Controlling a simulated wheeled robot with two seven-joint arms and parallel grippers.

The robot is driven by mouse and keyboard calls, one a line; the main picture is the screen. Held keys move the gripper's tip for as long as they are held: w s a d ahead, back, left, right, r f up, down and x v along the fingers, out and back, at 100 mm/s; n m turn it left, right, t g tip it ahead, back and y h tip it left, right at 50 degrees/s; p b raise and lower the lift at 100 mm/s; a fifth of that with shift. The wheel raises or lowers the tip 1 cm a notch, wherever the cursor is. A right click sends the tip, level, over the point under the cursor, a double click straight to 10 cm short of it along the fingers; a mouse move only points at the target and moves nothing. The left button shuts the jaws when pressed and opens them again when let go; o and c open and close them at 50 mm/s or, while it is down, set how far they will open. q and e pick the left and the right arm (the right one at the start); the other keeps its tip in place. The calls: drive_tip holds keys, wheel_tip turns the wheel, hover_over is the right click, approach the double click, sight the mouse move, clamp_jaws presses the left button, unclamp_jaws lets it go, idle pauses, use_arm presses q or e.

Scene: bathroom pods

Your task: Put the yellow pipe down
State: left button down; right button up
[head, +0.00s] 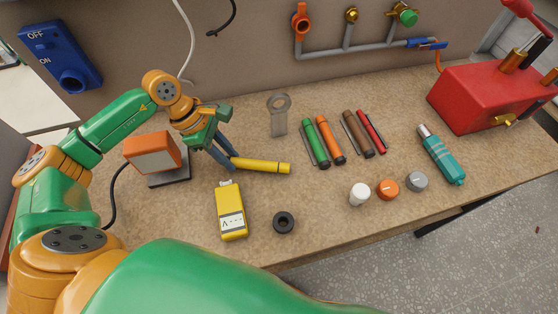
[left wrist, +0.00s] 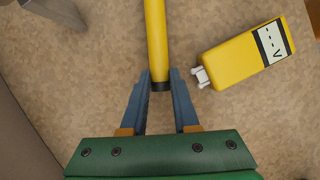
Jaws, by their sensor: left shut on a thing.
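The yellow pipe (head: 264,167) has a dark band near each end and points to the right from my left gripper (head: 231,163). My left gripper is shut on its dark-banded near end, with the blue fingers on both sides. In the left wrist view the pipe (left wrist: 156,40) runs up and away from the fingertips (left wrist: 160,86). The pipe is at or just above the tabletop; I cannot tell whether it touches. My right gripper is not in view.
A yellow meter (head: 232,211) and a black ring (head: 284,222) lie in front of the pipe. A grey wrench-like piece (head: 279,115) lies behind it. Green (head: 316,143) and orange (head: 331,140) cylinders are to the right. An orange box-shaped device (head: 152,153) stands left.

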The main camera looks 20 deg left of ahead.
sight(279, 165)
use_arm(q)
drive_tip(key=d+p, duration=0.1)
drive_tip(key=d, duration=0.3)
drive_tip(key=w+d+p, duration=0.1)
drive_tip(key=d+p, duration=0.1)
drive_tip(key=d, duration=0.2)
drive_tip(key=w+d+p, duration=0.1)
drive_tip(key=d+p, duration=0.1)
drive_tip(key=d, duration=0.1)
drive_tip(key=shift+w+d+r, duration=0.1)
drive_tip(key=shift+d+r, duration=0.3)
drive_tip(key=shift+a+f+p, duration=0.1)
drive_tip(key=shift+f+p, duration=0.3)
drive_tip(key=shift+f, duration=0.45)
drive_tip(key=shift+f+b, duration=0.25)
drive_tip(key=shift+b, duration=0.2)
drive_tip(key=c, duration=0.7)
unclamp_jaws()
drive_tip(key=shift+r, duration=0.1)
drive_tip(key=shift+o, duration=0.2)
drive_tip(key=shift+r, duration=0.1)
drive_tip(key=shift+a+r, duration=0.2)
drive_tip(key=shift+r, duration=0.15)
drive_tip(key=b+v, duration=0.1)
drive_tip(key=v, duration=1)
drive_tip(key=shift+r, duration=0.2)
